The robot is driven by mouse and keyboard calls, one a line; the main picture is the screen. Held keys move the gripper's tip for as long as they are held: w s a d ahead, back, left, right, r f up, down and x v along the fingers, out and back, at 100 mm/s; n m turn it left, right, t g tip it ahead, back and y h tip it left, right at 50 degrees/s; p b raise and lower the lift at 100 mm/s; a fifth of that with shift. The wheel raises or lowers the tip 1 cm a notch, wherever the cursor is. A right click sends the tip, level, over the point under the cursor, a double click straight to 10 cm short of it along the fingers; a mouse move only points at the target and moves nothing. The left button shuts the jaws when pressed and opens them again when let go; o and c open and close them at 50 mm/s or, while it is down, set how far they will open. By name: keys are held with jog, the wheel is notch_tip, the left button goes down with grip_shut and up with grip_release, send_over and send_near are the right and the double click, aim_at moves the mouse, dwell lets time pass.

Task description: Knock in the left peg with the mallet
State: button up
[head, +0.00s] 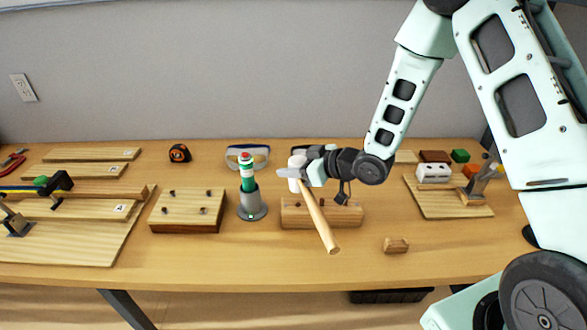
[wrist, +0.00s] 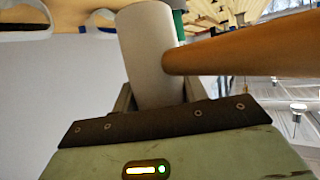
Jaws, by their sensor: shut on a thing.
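The mallet has a white cylindrical head (head: 294,184) and a wooden handle (head: 322,226) that slants down toward the table's front. My gripper (head: 297,172) is shut on the mallet's head; in the wrist view the white head (wrist: 150,55) stands between the jaws and the handle (wrist: 245,50) runs off to the right. The mallet is in front of and above a wooden block (head: 345,217) with small dark pegs. A dark peg (head: 297,204) shows at its left, just left of the handle. The mallet and gripper hide part of the block's top.
A green, white and red bottle-like thing (head: 247,174) stands in a grey cone holder (head: 252,206) close left of the mallet. A board with several dark pegs (head: 187,222) lies further left. A small wood piece (head: 396,245) lies front right. The front middle of the table is clear.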

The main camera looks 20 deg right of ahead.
aim_at(293, 187)
dwell(0.4)
notch_tip(293, 187, down, 7)
jog(key=b, duration=0.5)
jog(key=shift+b, duration=0.4)
notch_tip(293, 187, up, 7)
jog(key=p, duration=0.5)
jog(key=shift+f, duration=0.35)
